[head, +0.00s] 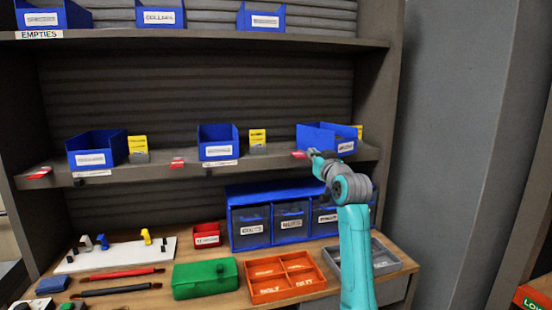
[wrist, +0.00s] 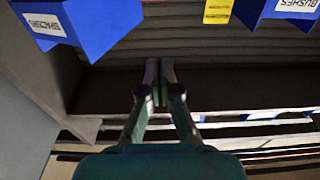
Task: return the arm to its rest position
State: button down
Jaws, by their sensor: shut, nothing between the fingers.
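My teal arm rises from the front right of the bench in the head view. My gripper (head: 314,156) is at the height of the middle shelf, just in front of the right blue bin (head: 342,146) and partly over its left side. In the wrist view my gripper (wrist: 160,66) has both fingers together, with nothing between them. That view is upside down and shows a blue bin (wrist: 100,28) at the upper left and another labelled BUSHES (wrist: 296,8) at the upper right. I cannot tell whether the gripper touches the shelf or bin.
The middle shelf (head: 270,164) carries more blue bins and yellow cards. Below stand a blue drawer unit (head: 262,190), a green box (head: 205,292), an orange tray (head: 268,297) and a grey tray (head: 394,268). A grey wall (head: 448,120) is at right.

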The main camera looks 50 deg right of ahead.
jog(key=w+a+f, duration=0.1)
jog(key=a+f, duration=0.3)
jog(key=f, duration=0.3)
jog(key=w+a+f, duration=0.1)
jog(key=a+f, duration=0.2)
jog(key=f, duration=0.4)
jog(key=s+a+f+y, duration=0.1)
jog(key=s+a+f, duration=0.2)
jog(key=a+f, duration=0.45)
jog(key=s+a+f+n+y, duration=0.1)
jog(key=s+a+f, duration=0.3)
jog(key=a+f, duration=0.4)
jog(key=s+a+f+y, duration=0.25)
jog(key=a+f, duration=0.35)
jog(key=f, duration=0.3)
jog(key=s+a+f+n+y, duration=0.1)
jog(key=s+a+f, duration=0.3)
jog(key=s+a, duration=0.5)
jog(key=s+a+f+n+y, duration=0.1)
jog(key=s+a+f, duration=0.4)
jog(key=s, duration=0.6)
jog(key=s+a+r+n+y, duration=0.1)
jog(key=s+a+r, duration=0.2)
jog(key=s, duration=0.6)
jog(key=s+a+r+n+g+y, duration=0.1)
jog(key=s+a+r+n+y, duration=0.1)
jog(key=s, duration=0.7)
jog(key=a+r, duration=0.1)
jog(key=a, duration=0.1)
jog(key=shift+a+g, duration=0.3)
